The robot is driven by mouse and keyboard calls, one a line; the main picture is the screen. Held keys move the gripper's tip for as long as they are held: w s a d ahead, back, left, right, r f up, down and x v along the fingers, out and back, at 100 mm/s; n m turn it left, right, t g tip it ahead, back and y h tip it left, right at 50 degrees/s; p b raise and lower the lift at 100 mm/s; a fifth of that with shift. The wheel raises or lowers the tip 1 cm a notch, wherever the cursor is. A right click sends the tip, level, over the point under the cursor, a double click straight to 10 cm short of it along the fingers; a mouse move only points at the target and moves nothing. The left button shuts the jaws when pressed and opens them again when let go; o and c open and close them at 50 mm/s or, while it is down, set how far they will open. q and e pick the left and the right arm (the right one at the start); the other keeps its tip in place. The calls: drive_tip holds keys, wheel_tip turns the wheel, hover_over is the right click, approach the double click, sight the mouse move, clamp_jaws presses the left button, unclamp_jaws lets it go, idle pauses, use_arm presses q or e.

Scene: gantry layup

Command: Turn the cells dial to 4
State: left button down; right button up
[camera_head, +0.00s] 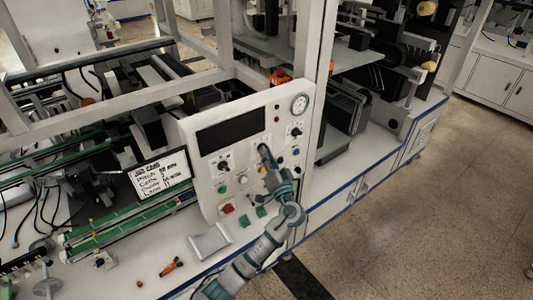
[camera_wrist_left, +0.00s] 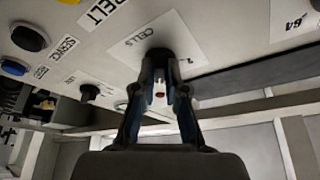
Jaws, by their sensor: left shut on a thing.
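The cells dial (camera_wrist_left: 160,53) is a dark knob on a white plate marked CELLS in the left wrist view. My left gripper (camera_wrist_left: 160,75) is shut on it, with one finger on each side. In the head view my left gripper (camera_head: 264,150) reaches up to the front of the pale control panel (camera_head: 190,150) and hides the dial. The fingers cover most of the knob, so I cannot tell which number it points to. A job card (camera_head: 160,175) with lines such as Pitch and Cells stands left of the panel. My right gripper is not in view.
The panel also bears a dark screen (camera_head: 231,131), a round gauge (camera_head: 299,103), a red button (camera_head: 227,209) and other knobs close around my gripper. An orange-handled tool (camera_head: 172,267) lies on the bench. Open floor (camera_head: 430,210) is at the right.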

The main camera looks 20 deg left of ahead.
use_arm(q)
drive_tip(key=shift+m+h+p, duration=0.4)
drive_tip(key=shift+m+p, duration=0.05)
drive_tip(key=shift+m, duration=0.55)
drive_tip(key=c, duration=1.2)
unclamp_jaws()
drive_tip(key=shift+d+f, duration=0.1)
drive_tip(key=shift+d, duration=0.05)
drive_tip(key=shift+d, duration=0.1)
drive_tip(key=v, duration=1.2)
drive_tip(key=shift+w, duration=0.1)
drive_tip(key=shift+f, duration=0.1)
